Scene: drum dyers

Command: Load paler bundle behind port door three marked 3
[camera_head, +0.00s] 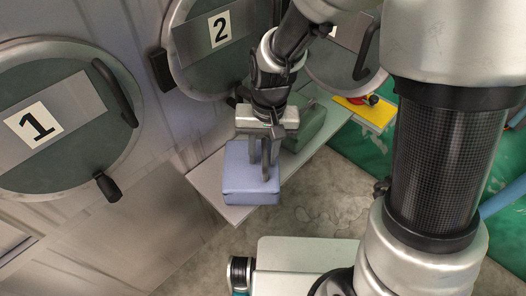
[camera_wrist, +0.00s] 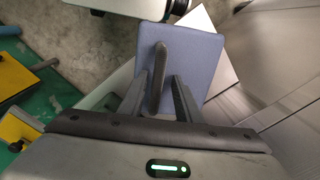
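A pale blue-lavender bundle (camera_head: 247,178) with a dark upright handle lies on the near end of a grey bench (camera_head: 233,213). It also shows in the wrist view (camera_wrist: 200,55), with its handle (camera_wrist: 160,62). My gripper (camera_head: 263,165) points down over this bundle. Its two fingers (camera_wrist: 167,78) stand apart near the handle; whether they touch it I cannot tell. A darker green bundle (camera_head: 307,127) lies behind it on the bench. A third round door (camera_head: 335,72), at upper right, is partly hidden by my arm, and I cannot read its label.
Round door 1 (camera_head: 70,140) is at left and round door 2 (camera_head: 190,62) is at upper middle; both look shut, with dark handles. A yellow item (camera_head: 368,113) lies at the bench's far end. Green floor (camera_head: 365,160) is beyond, and bare concrete (camera_head: 320,200) lies right of the bench.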

